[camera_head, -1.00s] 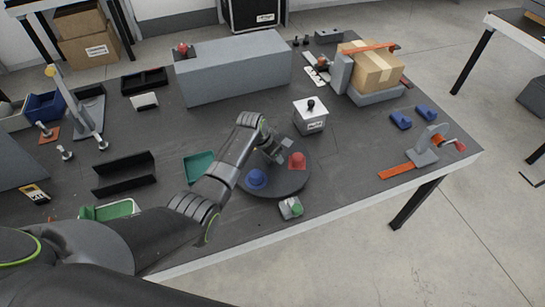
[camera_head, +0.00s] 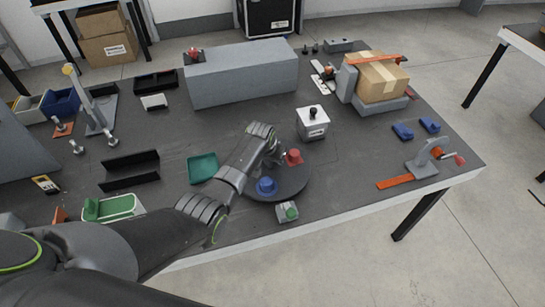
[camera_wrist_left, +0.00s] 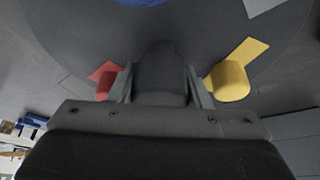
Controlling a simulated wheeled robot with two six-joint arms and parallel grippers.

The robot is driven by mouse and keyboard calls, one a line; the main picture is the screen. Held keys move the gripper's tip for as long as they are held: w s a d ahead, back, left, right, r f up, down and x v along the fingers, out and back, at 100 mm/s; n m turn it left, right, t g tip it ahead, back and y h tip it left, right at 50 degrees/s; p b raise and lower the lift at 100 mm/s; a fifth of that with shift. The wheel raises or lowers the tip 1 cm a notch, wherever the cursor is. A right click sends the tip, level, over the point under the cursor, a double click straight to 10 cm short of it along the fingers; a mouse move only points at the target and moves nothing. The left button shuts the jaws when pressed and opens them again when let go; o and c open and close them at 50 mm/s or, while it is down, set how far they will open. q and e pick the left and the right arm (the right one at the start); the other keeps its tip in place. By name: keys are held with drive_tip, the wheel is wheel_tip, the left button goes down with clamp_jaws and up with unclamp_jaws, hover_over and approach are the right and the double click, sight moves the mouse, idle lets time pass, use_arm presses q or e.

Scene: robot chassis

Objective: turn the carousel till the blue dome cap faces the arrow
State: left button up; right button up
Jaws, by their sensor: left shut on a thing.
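The carousel (camera_head: 290,190) is a dark round disc near the table's front edge. The blue dome cap (camera_head: 266,186) sits on its front left part; a blue edge also shows at the top of the left wrist view (camera_wrist_left: 138,2). A red cap (camera_head: 293,157) is on the far side. A yellow piece (camera_wrist_left: 232,82) shows right of the fingers in the wrist view. My left gripper (camera_wrist_left: 160,88) is over the disc, shut on a dark rounded knob (camera_wrist_left: 161,65) between the fingers. I cannot make out the arrow. My right gripper is not in view.
A grey block with a green top (camera_head: 288,211) stands in front of the disc. A white box with a black knob (camera_head: 313,123) stands behind it. A teal tray (camera_head: 202,167) lies to the left. An orange-handled clamp (camera_head: 425,165) stands at right, with free table between.

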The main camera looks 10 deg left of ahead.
use_arm(q)
drive_tip(key=shift+r+n+y, duration=0.1)
drive_tip(key=shift+n+y, duration=0.4)
drive_tip(key=shift+n, duration=0.7)
drive_tip(key=shift+a+n+y, duration=0.1)
drive_tip(key=shift+n+y, duration=0.2)
drive_tip(key=shift+n, duration=1)
drive_tip(key=o, duration=1.3)
drive_tip(key=shift+o, duration=0.2)
drive_tip(key=shift+p, duration=0.3)
drive_tip(key=shift+s+r, duration=0.2)
drive_tip(key=shift+r, duration=0.3)
drive_tip(key=v, duration=1.6)
drive_tip(key=shift+d, duration=0.3)
